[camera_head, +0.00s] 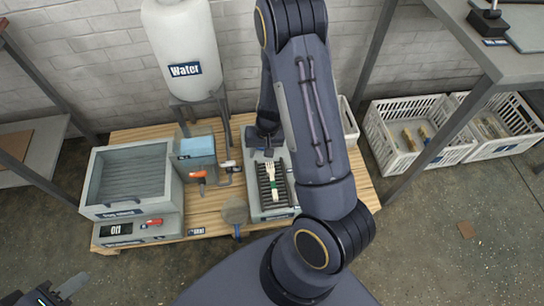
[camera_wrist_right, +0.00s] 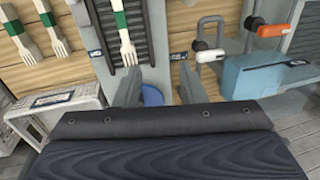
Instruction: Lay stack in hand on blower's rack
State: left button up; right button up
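The blower's rack (camera_head: 262,194), a dark slatted grate in a pale grey housing, is at the middle of the head view. A pale wooden fork stack (camera_head: 271,171) with a green band lies on the slats. In the right wrist view the stack (camera_wrist_right: 124,38) lies along the dark rack (camera_wrist_right: 104,52), its tines near my fingers. My right gripper (camera_wrist_right: 158,88) has its fingers apart with nothing seen between them; in the head view my right arm hides part of the rack's surroundings. My left gripper (camera_head: 42,294) is at the lower left, fingers apart and empty.
More green-banded forks (camera_wrist_right: 52,35) lie left in the wrist view. A water tank (camera_head: 185,50), a grey basin machine (camera_head: 130,180) and a blue-topped box (camera_head: 196,147) stand left of the rack. White crates (camera_head: 405,130) sit on the floor at right.

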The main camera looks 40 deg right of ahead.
jog(key=s+a+r+n+t+y, duration=0.1)
jog(key=s+a+r+y, duration=0.15)
jog(key=r, duration=0.75)
jog(key=s+a+r+n+t+y, duration=0.15)
jog(key=a+r, duration=0.25)
jog(key=r, duration=0.6)
jog(key=s+a+r+n+t+h, duration=0.2)
jog(key=s+r, duration=0.5)
jog(key=s, duration=0.6)
jog(key=shift+s+a+r, duration=0.2)
jog(key=shift+r, duration=0.15)
jog(key=shift+r, duration=0.1)
